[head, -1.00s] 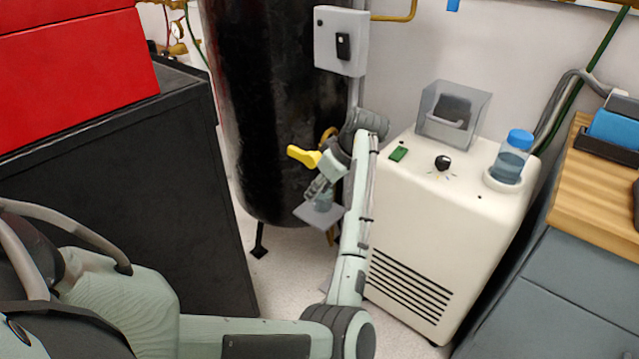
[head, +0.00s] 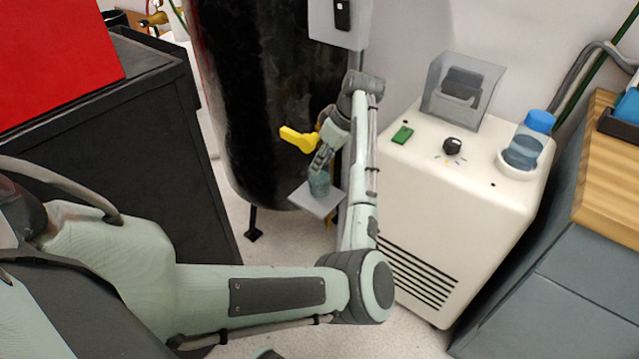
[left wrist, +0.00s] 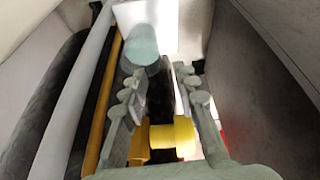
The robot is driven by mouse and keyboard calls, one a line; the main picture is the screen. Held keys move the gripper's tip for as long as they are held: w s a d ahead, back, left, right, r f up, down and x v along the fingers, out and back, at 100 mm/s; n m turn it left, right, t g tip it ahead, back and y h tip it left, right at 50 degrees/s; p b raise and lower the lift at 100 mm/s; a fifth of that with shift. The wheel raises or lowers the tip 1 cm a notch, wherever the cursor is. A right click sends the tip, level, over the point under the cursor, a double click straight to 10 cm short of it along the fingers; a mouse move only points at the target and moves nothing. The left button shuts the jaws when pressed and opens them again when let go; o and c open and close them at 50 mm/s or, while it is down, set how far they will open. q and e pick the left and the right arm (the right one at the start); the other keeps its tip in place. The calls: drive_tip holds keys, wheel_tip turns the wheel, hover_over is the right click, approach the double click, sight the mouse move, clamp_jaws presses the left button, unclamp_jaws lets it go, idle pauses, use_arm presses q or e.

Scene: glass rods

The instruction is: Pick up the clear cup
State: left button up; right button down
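The clear cup (head: 319,184) looks blue-green and stands on a small pale plate (head: 318,205) in front of the black tank. My left gripper (head: 319,168) is just above and against the cup's upper part in the head view, which hides some of it. In the left wrist view the cup (left wrist: 141,46) lies beyond the fingertips, left of the middle. The two fingers of my left gripper (left wrist: 157,75) are apart with a gap between them, and nothing is held there. I cannot tell whether a fingertip touches the cup. My right gripper is not in view.
A yellow valve handle (head: 298,139) sticks out from the black tank (head: 255,110) close to my left gripper. A white chiller (head: 440,220) with a blue-capped bottle (head: 524,150) stands to the right. A black cabinet (head: 110,150) stands to the left.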

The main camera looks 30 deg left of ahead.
sight(320, 181)
use_arm(q)
drive_tip(key=x, duration=0.5)
drive_tip(key=shift+a+f, duration=0.1)
drive_tip(key=shift+f, duration=0.3)
drive_tip(key=shift+a+f, duration=0.15)
drive_tip(key=shift+f, duration=0.1)
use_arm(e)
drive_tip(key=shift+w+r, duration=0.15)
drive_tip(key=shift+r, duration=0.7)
use_arm(q)
drive_tip(key=shift+c, duration=0.2)
clamp_jaws()
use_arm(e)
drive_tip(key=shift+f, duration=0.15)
